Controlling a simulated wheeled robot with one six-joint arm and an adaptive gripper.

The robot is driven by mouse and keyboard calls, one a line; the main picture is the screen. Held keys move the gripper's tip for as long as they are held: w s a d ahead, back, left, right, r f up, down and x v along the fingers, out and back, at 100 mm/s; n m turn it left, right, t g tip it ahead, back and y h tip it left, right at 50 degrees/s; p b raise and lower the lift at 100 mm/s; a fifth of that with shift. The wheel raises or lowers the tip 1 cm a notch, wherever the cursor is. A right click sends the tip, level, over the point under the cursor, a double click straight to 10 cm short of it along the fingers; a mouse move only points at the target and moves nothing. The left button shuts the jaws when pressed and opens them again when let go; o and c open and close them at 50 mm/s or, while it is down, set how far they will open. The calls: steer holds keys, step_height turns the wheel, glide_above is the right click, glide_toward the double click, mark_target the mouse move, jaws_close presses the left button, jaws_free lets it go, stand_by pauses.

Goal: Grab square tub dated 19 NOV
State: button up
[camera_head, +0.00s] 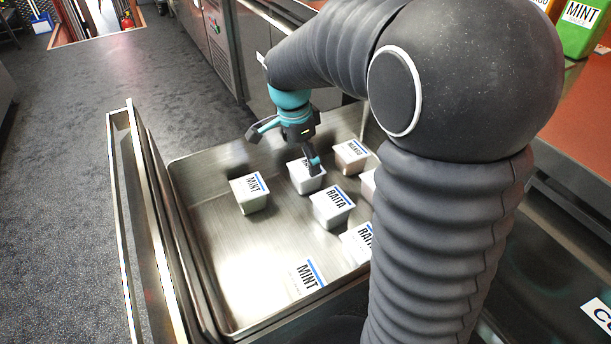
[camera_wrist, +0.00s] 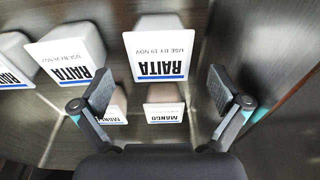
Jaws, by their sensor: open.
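A white square tub labelled RAITA with a blue stripe (camera_wrist: 160,45) reads "USE BY 19 NOV", upside down, at the top middle of the wrist view. It appears to be the tub partly hidden under my gripper in the head view (camera_head: 304,185). My gripper (camera_wrist: 160,84) is open and empty, with its two fingers spread to either side below this tub in the wrist view. In the head view my gripper (camera_head: 288,146) hangs over the drawer, one finger overlapping the tub. I cannot tell whether it touches.
Another RAITA tub (camera_wrist: 72,52) with a different, hard-to-read date stands close by. A MANGO tub (camera_wrist: 163,112) and others crowd around. A MINT tub (camera_head: 251,193) stands apart on the left. The metal drawer (camera_head: 205,250) has raised walls and bare floor at left.

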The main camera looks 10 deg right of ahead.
mark_target(306, 167)
steer(key=shift+d+f, duration=0.15)
steer(key=shift+f, duration=0.95)
steer(key=shift+d+f, duration=0.2)
steer(key=shift+f, duration=0.85)
steer(key=shift+d+f, duration=0.15)
steer(key=shift+f, duration=0.95)
steer(key=shift+w, duration=0.1)
steer(key=c, duration=1.4)
steer(key=shift+o, duration=0.2)
steer(key=shift+r, duration=0.1)
